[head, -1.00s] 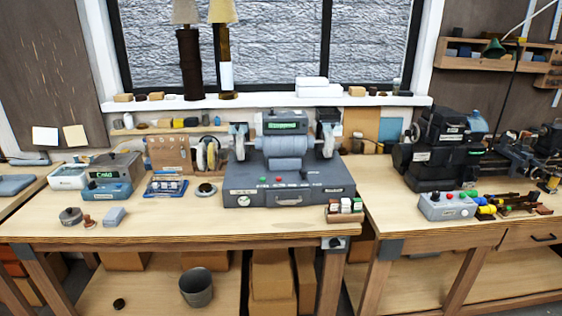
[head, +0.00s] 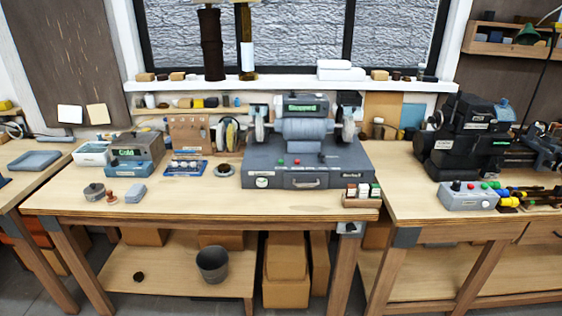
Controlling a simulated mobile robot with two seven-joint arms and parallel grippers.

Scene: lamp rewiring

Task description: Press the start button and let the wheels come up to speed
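The bench grinder (head: 305,129) stands on a dark grey base (head: 340,177) on the left workbench, with a wheel at each end. Its small green display (head: 305,107) seems to read "Stopped". On the base's front top edge are a green button (head: 296,162) and a red button (head: 280,162); I cannot read any label on them. A dark lever or knob (head: 322,157) is to their right. Neither of my grippers shows in the head view.
A grey control box (head: 467,197) with coloured buttons sits on the right bench by a black machine (head: 464,140). A small rack of blocks (head: 361,195) stands at the left bench's right end. The wooden top (head: 200,203) before the grinder is mostly clear.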

